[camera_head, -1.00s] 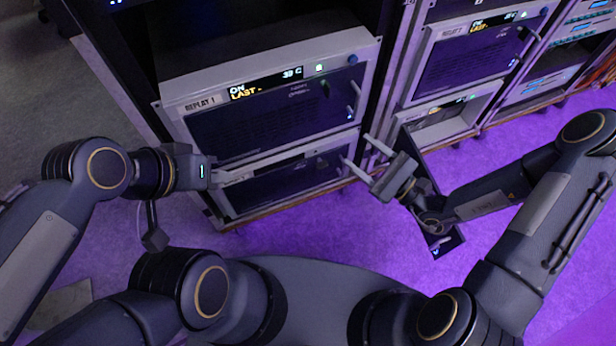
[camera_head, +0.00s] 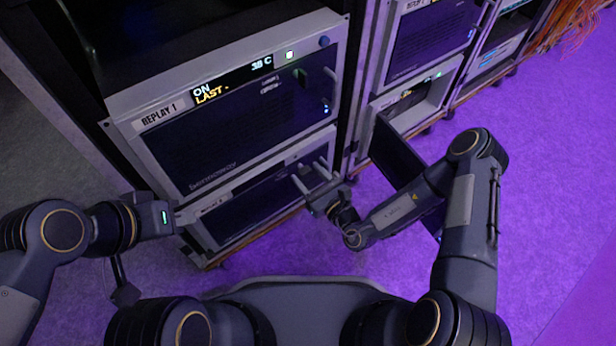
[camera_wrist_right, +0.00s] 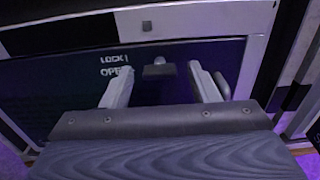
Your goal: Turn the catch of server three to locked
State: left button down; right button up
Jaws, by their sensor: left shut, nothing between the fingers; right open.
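My right gripper (camera_head: 308,172) is in front of the lower server (camera_head: 262,200) in the left rack, below the one labelled REPLAY 1 (camera_head: 240,115). The lower server's label is too small to read. In the right wrist view, my right gripper (camera_wrist_right: 163,86) is open, one finger on each side of a small dark catch (camera_wrist_right: 158,70). The catch's bar looks horizontal, apart from both fingers. Printed words LOCK and OPEN (camera_wrist_right: 115,65) are left of it. My left gripper (camera_head: 165,217) is shut and empty by the rack's left edge.
A dark open door or panel (camera_head: 395,155) juts out from the neighbouring rack, beside my right forearm. A handle (camera_wrist_right: 221,86) stands just right of the right finger. Orange cables (camera_head: 570,22) hang at the far right. The purple-lit floor (camera_head: 550,170) is clear.

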jog(key=shift+w+a, duration=0.2)
jog(key=c, duration=1)
